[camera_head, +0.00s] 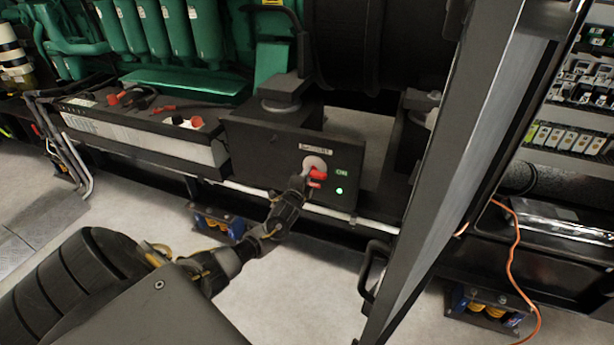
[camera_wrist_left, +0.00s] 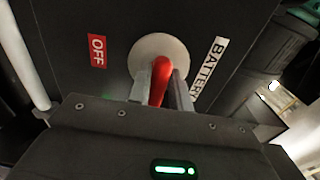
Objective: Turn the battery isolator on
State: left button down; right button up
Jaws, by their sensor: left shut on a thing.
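The battery isolator has a red handle (camera_head: 319,174) on a pale round plate (camera_head: 313,162), set in the front of a dark box (camera_head: 262,150). The handle points right, toward the green ON label (camera_head: 341,172). A red OFF label (camera_head: 314,184) sits below. A green lamp (camera_head: 339,190) is lit near it. My left gripper (camera_head: 306,181) is at the handle. In the left wrist view, its two fingers (camera_wrist_left: 161,92) are shut on the red handle (camera_wrist_left: 162,72), one on each side. The ON label is hidden there. My right gripper is not in view.
A battery (camera_head: 150,140) with red terminal caps lies left of the box, below the green engine (camera_head: 165,35). A grey upright panel (camera_head: 450,170) with a black handle stands close on the right. An orange cable (camera_head: 517,260) hangs beyond it. Pale floor is clear in front.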

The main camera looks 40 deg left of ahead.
pick_arm(q)
jog(key=shift+f, duration=0.1)
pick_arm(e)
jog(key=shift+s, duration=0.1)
pick_arm(q)
jog(key=c, duration=1.3)
grip_release()
jog(key=shift+s, duration=0.1)
jog(key=p+v, duration=0.1)
jog(key=v, duration=0.9)
jog(key=shift+s+d+p, duration=0.2)
jog(key=shift+s+p, duration=0.1)
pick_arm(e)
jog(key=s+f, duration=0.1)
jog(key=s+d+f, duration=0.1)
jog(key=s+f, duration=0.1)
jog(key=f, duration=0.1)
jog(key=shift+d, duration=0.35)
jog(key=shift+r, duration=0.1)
